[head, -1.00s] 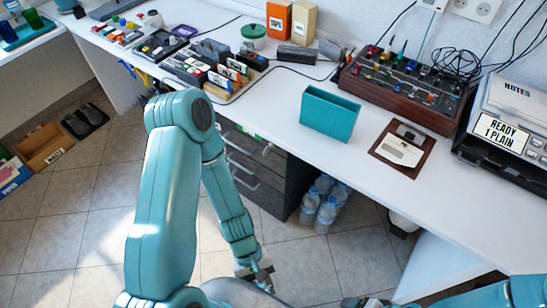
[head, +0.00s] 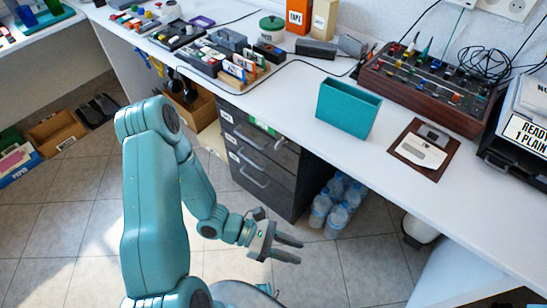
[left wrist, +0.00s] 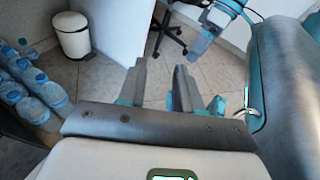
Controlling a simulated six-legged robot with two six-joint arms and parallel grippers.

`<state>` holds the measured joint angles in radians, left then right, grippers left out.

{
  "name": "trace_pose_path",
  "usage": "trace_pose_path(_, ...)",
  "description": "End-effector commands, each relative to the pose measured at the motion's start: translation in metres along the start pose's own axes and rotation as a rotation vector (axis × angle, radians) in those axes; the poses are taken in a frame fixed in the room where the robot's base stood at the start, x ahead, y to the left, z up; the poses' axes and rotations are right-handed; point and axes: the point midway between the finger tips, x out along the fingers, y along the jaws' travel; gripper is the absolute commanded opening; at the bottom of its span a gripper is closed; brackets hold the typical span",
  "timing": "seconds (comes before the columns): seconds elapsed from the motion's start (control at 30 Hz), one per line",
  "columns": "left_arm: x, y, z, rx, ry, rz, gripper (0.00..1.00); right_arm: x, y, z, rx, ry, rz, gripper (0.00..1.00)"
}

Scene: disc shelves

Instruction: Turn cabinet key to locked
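The dark grey drawer cabinet (head: 246,178) stands under the white desk, with bar handles on its drawers. A small pale spot, perhaps the key (head: 281,143), shows at the upper right of its front; it is too small to tell which way it is turned. My left gripper (head: 299,250) is open and empty, in front of and below the cabinet's right side, clear of it. In the left wrist view its two fingers (left wrist: 159,76) are apart with floor between them.
Water bottles (head: 337,203) stand on the floor right of the cabinet. A white bin (head: 420,230) is further right. The desk (head: 305,85) carries a teal holder (head: 347,110) and a brown control panel (head: 424,88). The floor before the cabinet is open.

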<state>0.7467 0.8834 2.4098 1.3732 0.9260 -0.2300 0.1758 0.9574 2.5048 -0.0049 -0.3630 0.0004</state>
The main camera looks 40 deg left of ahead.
Motion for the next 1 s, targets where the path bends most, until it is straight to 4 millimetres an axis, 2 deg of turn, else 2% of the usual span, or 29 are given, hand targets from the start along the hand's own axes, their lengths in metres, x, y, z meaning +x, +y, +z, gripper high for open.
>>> trace_pose_path(0.03, -0.012, 0.034, -0.011, -0.047, -0.07, 0.165, 0.34, 0.018, 0.006, 0.0, 0.0, 0.0, 0.0, 0.83)
trace_pose_path(0.07, -0.023, 0.055, -0.013, -0.068, -0.113, 0.273, 0.34, 0.023, 0.008, 0.0, 0.0, 0.0, 0.0, 0.83)
trace_pose_path(0.1, -0.044, 0.083, -0.017, -0.088, -0.167, 0.426, 0.34, 0.03, 0.011, -0.001, 0.0, 0.0, 0.0, 0.83)
trace_pose_path(0.2, -0.105, 0.135, -0.029, -0.098, -0.261, 0.774, 0.34, 0.042, 0.015, -0.001, 0.0, 0.0, 0.0, 0.83)
trace_pose_path(0.3, -0.151, 0.157, -0.036, -0.08, -0.298, 0.986, 0.34, 0.047, 0.017, -0.001, 0.0, 0.0, 0.0, 0.83)
trace_pose_path(0.4, -0.172, 0.166, -0.038, -0.066, -0.31, 1.081, 0.34, 0.048, 0.017, -0.001, 0.0, 0.0, 0.0, 0.83)
trace_pose_path(0.57, -0.168, 0.182, -0.033, -0.059, -0.313, 1.095, 0.34, 0.048, 0.017, -0.001, 0.0, 0.0, 0.0, 0.83)
trace_pose_path(1.0, -0.123, 0.271, -0.011, -0.061, -0.314, 1.09, 0.34, 0.054, 0.02, -0.001, 0.0, 0.0, 0.0, 0.83)
